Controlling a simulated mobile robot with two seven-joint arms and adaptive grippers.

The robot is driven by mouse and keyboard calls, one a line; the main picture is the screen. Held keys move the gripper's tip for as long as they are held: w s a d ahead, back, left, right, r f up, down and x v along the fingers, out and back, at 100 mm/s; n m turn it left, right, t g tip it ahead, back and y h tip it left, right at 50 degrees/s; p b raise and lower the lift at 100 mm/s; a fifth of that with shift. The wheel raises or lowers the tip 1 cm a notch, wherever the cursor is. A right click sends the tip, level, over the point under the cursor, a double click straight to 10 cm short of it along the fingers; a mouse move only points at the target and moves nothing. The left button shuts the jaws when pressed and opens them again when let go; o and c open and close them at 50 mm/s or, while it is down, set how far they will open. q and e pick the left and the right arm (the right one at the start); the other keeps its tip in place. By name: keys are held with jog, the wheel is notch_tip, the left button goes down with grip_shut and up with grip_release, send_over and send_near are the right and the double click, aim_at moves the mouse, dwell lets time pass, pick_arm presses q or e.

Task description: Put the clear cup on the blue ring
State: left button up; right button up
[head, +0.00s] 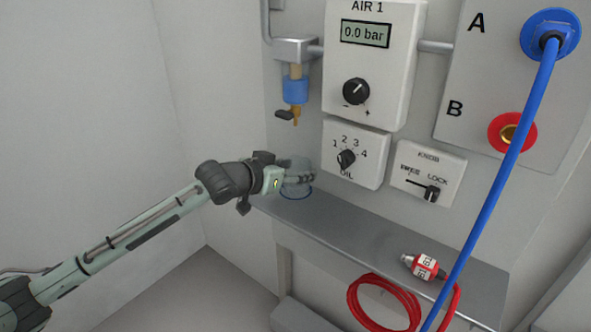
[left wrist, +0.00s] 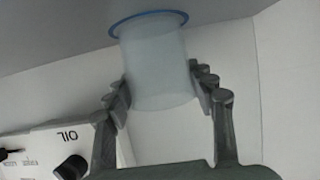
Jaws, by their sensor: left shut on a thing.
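The clear cup (head: 297,166) is upright at the left end of the grey shelf, below the filter with the blue bowl. It also shows in the left wrist view (left wrist: 156,60), where the picture is turned over. The blue ring (head: 297,194) is a thin circle on the shelf, and it also shows in the left wrist view (left wrist: 118,29). The cup's base is inside the ring's outline; I cannot tell any small gap beneath it. My left gripper (left wrist: 162,88) is shut on the cup, one finger on each side. My right gripper is not in view.
The oil dial panel (head: 355,153) is on the wall just right of the cup. A tap (head: 290,115) hangs above it. A red hose with a tagged coupling (head: 425,266) lies toward the shelf's right end. A blue hose (head: 500,175) crosses the right side.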

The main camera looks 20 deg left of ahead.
pick_arm(q)
jog(key=o, duration=1.1)
jog(key=v, duration=1.2)
